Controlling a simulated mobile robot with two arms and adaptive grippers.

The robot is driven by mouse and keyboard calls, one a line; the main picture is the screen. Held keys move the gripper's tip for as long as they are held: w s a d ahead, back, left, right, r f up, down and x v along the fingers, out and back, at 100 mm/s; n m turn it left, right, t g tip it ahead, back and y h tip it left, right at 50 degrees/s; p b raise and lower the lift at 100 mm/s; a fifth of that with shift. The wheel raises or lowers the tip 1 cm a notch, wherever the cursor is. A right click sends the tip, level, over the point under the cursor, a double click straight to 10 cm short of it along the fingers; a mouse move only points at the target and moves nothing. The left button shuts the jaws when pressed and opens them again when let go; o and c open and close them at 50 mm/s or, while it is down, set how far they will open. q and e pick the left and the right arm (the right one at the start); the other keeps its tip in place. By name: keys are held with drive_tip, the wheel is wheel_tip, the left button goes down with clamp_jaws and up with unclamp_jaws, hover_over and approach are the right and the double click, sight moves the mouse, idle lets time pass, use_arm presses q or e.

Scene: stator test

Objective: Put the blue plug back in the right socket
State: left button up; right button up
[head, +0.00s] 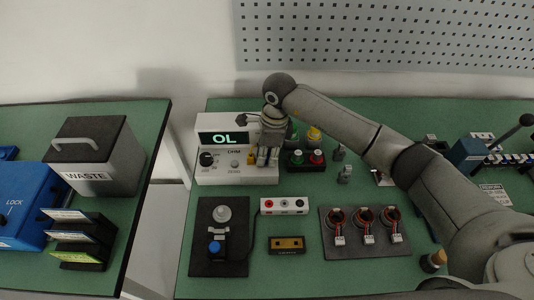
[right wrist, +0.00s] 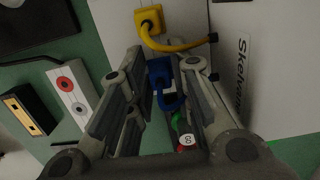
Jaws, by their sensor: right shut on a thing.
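The blue plug (right wrist: 160,72) with its looped blue cable is between the fingers of my right gripper (right wrist: 163,70), which is shut on it. In the head view my right gripper (head: 267,158) points down at the front right of the white meter (head: 208,173), whose display reads OL. A yellow plug (right wrist: 150,19) with a yellow cable sits at the meter, beside the blue one; it also shows in the head view (head: 251,159). The fingers hide the socket area, so I cannot tell whether the blue plug touches a socket. My left gripper is not in view.
A white block with red, grey and black round ports (head: 284,206) lies in front of the meter. Close to the gripper's right is a button box (head: 306,160). A dark plate (head: 345,250) with several wired coils and a black-yellow device (head: 286,245) stand nearer.

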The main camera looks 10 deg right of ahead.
drive_tip(key=o, duration=0.9)
drive_tip(key=r, duration=0.4)
drive_tip(key=d+r, duration=0.1)
drive_tip(key=r, duration=0.7)
drive_tip(key=shift+s+d, duration=0.15)
drive_tip(key=shift+d, duration=0.1)
